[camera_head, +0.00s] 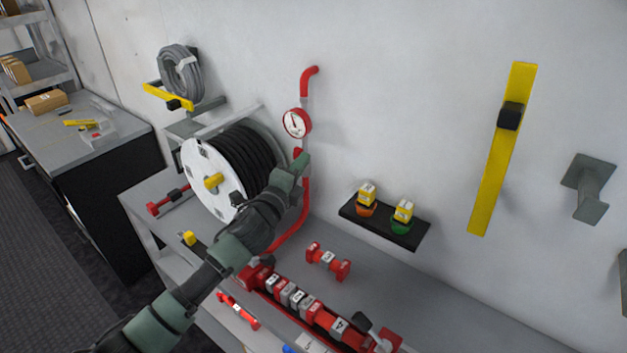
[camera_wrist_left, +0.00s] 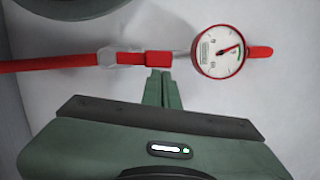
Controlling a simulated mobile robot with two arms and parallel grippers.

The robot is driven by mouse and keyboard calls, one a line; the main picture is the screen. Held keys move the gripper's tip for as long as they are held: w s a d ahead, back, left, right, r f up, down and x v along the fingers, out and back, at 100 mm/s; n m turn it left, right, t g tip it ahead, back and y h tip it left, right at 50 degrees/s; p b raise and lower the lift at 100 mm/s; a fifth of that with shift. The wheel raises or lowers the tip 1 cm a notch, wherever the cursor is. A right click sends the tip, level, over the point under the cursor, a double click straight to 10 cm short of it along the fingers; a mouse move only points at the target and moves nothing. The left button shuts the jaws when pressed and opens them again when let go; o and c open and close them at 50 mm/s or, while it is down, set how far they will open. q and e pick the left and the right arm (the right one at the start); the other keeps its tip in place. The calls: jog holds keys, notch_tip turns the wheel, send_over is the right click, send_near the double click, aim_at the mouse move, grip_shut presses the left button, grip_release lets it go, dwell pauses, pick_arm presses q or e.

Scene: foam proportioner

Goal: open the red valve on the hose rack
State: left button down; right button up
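The red valve handle (camera_wrist_left: 158,58) lies in line with the red pipe, between a pale grey fitting (camera_wrist_left: 106,57) and the gauge. In the head view only a small red piece of the handle (camera_head: 297,153) shows above my fingers. My left gripper (camera_wrist_left: 163,72) has its two fingers close together, with the tips right at the edge of the handle. I cannot tell whether they pinch any part of it. In the head view my left gripper (camera_head: 301,163) reaches past the hose reel to the pipe below the gauge. My right gripper is not in view.
The round pressure gauge (camera_head: 297,123) is just above the valve. The hose reel (camera_head: 213,180) stands close to my left arm. A row of red and grey fittings (camera_head: 318,308) lies on the bench. A small black shelf (camera_head: 385,228) is to the right.

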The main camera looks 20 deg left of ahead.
pick_arm(q)
jog(key=shift+w+a+r, duration=0.1)
jog(key=shift+a+r, duration=0.1)
jog(key=shift+a, duration=0.1)
dwell(0.4)
jog(key=shift+f, duration=0.1)
